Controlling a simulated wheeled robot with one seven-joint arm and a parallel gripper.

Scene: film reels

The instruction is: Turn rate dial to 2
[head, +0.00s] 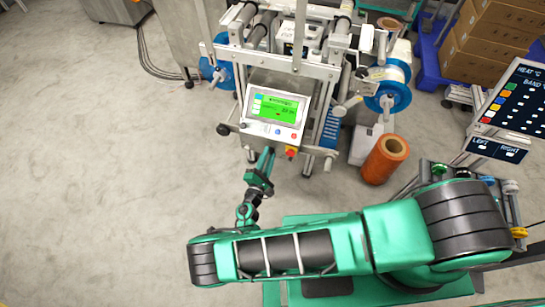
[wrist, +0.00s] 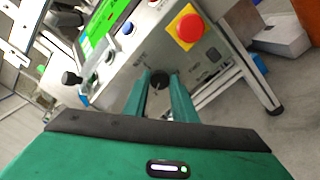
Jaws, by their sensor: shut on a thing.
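The rate dial is a small black knob (wrist: 160,79) on the front face of the grey control box, low and to the left of a red stop button on a yellow base (wrist: 189,27). My gripper (wrist: 160,88) has its two green fingers shut on the knob, one on each side. Its printed marks are too small and blurred to read, so the setting cannot be told. In the head view my gripper (head: 267,158) reaches up to the lower edge of the control box (head: 262,128); the knob is hidden there.
A lit green screen (head: 277,107) is on the box above the dial. The red stop button (head: 291,152) is close on the right. Blue reels (head: 388,97) and an orange roll (head: 385,159) stand to the right. The floor to the left is clear.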

